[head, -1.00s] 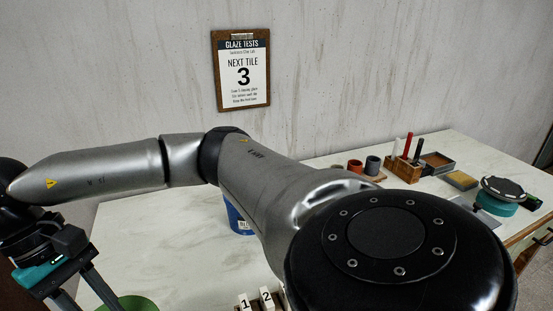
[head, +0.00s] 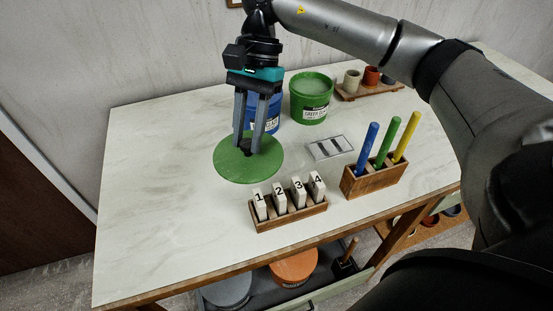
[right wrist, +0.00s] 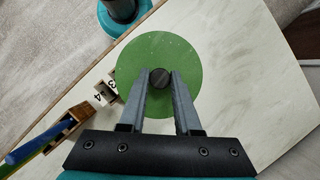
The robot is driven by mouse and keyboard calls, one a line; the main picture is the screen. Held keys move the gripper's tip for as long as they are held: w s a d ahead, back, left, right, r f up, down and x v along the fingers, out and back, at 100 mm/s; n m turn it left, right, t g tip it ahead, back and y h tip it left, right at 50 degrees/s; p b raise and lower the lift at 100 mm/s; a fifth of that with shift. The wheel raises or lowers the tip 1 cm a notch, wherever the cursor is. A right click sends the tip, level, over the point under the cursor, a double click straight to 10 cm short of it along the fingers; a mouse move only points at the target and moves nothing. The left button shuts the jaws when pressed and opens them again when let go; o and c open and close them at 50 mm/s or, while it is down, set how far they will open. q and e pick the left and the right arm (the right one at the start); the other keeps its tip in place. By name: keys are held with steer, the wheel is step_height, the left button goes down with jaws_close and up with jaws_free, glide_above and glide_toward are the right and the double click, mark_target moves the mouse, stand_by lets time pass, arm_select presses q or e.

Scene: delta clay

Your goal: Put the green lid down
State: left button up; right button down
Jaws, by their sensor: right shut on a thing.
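The green lid (head: 233,170) is a flat round disc with a dark knob at its middle. It shows over the table's left-centre part in the head view, and in the right wrist view (right wrist: 185,55). My right gripper (head: 249,148) points down and is shut on the dark knob (right wrist: 159,77), one finger on each side. I cannot tell whether the lid touches the table or hangs just above it. A green bucket (head: 311,106) stands without a lid behind and to the right. My left gripper is not in view.
A blue bucket (head: 272,118) stands close behind the lid. A wooden rack (head: 290,217) of numbered tiles is in front. A holder (head: 375,179) with blue, green and yellow sticks and a small grey tray (head: 331,148) are to the right. The tabletop (head: 150,190) is clear on the left.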

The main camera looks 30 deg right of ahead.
steer(key=w+d+m+t, duration=0.1)
steer(key=m, duration=0.2)
steer(key=w+d+r+m+t, duration=0.1)
steer(key=m, duration=0.2)
steer(key=w+d+m+t, duration=0.1)
steer(key=m, duration=0.2)
steer(key=shift+w+d+r+t+b, duration=0.2)
steer(key=shift+d+r+t+b, duration=0.1)
steer(key=shift+d+r, duration=0.05)
steer(key=w+d+r+m+t+h, duration=0.25)
steer(key=d+m, duration=0.35)
steer(key=m, duration=0.4)
steer(key=shift+t+y, duration=0.25)
steer(key=f+b, duration=0.1)
steer(key=f, duration=0.5)
steer(key=f+b, duration=0.1)
steer(key=f, duration=0.5)
steer(key=f+b, duration=0.1)
steer(key=f, duration=0.6)
steer(key=shift+w+a+b, duration=0.25)
steer(key=shift+w+b, duration=0.05)
steer(key=shift+b, duration=0.05)
steer(key=shift+f, duration=0.2)
steer(key=c, duration=0.6)
jaws_free()
